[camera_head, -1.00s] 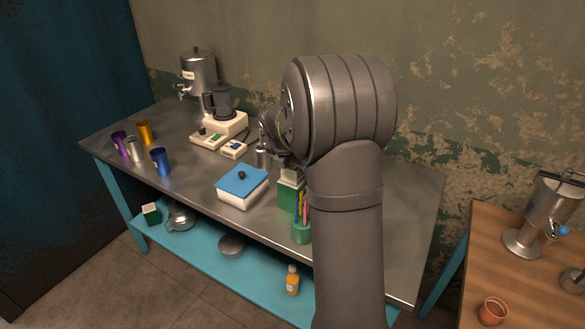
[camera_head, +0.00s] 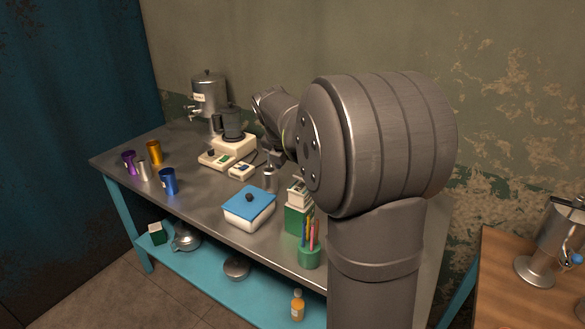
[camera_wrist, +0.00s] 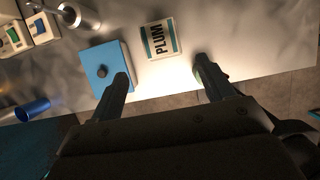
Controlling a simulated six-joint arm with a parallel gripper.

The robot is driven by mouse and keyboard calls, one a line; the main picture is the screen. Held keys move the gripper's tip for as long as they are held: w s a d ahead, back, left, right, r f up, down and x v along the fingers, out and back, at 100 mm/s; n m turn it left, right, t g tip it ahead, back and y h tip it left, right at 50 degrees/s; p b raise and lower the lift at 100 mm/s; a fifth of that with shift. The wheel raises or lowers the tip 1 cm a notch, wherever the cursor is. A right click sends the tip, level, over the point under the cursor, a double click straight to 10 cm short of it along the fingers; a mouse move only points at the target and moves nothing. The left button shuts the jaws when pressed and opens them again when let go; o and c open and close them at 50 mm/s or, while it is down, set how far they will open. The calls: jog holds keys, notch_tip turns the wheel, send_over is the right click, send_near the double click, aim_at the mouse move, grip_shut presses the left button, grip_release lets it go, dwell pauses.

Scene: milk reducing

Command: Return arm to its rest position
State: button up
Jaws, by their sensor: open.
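My gripper (camera_wrist: 162,72) is open in the wrist view, its two dark fingers apart with nothing between them. In the head view my thick grey arm stands at centre right and hides part of the table; the fingertips cannot be made out there. A green and white carton (camera_head: 298,218) stands on the table beside my arm, partly hidden by it. A white box with a blue lid (camera_head: 249,208) is left of the carton.
A wooden table (camera_head: 500,290) stands at the right.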

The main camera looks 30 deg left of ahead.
jog(key=x, duration=1.2)
jog(key=shift+f, duration=0.15)
jog(key=shift+r, duration=1.85)
